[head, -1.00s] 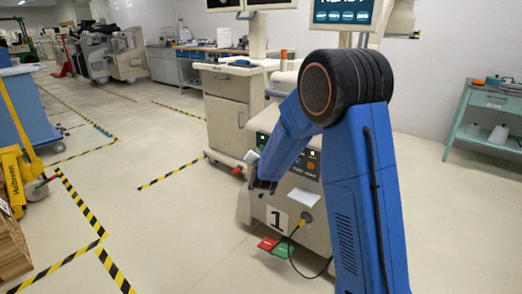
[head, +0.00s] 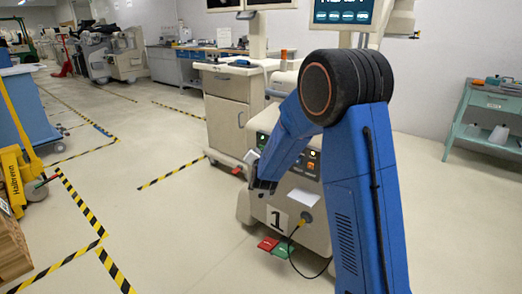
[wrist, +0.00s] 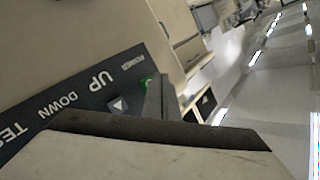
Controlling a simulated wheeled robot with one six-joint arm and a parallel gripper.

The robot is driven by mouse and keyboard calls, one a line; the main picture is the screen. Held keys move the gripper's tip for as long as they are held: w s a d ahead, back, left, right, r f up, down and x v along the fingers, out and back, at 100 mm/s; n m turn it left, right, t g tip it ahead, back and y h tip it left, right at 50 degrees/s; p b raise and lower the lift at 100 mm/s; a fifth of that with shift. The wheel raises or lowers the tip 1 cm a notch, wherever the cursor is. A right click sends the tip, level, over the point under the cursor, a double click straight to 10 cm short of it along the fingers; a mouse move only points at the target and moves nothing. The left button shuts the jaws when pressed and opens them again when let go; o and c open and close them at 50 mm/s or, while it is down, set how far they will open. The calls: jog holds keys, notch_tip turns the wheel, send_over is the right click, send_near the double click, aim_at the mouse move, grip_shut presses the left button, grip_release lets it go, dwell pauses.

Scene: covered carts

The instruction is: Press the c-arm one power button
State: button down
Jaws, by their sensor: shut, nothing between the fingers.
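The c-arm one cart (head: 243,212), beige with a "1" label, stands in front of me in the head view, partly hidden behind my blue arm. Its dark control panel (head: 313,165) shows small green and orange lights. In the wrist view the panel (wrist: 85,95) carries the words POWER, UP, DOWN and TEST. A green-lit power button (wrist: 147,82) shows by the word POWER, partly hidden by my finger. My gripper (wrist: 157,92) is shut and empty, its tip at or very near that button. I cannot tell whether they touch. My gripper also shows beside the panel in the head view (head: 262,184).
Red and green pedals (head: 275,247) and a yellow-plugged cable (head: 304,219) are at the cart's front. A beige cabinet cart (head: 226,120) stands behind left. A green shelf table (head: 487,118) is at right. The striped floor at left is mostly clear.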

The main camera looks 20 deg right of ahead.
dwell(0.7)
jog(key=shift+w+d, duration=0.25)
jog(key=shift+d, duration=0.15)
jog(key=shift+w+d, duration=0.15)
dwell(0.5)
jog(key=shift+s+a, duration=0.45)
jog(key=shift+a, duration=0.1)
jog(key=s+a, duration=0.3)
jog(key=a, duration=0.2)
jog(key=shift+s, duration=0.25)
dwell(0.5)
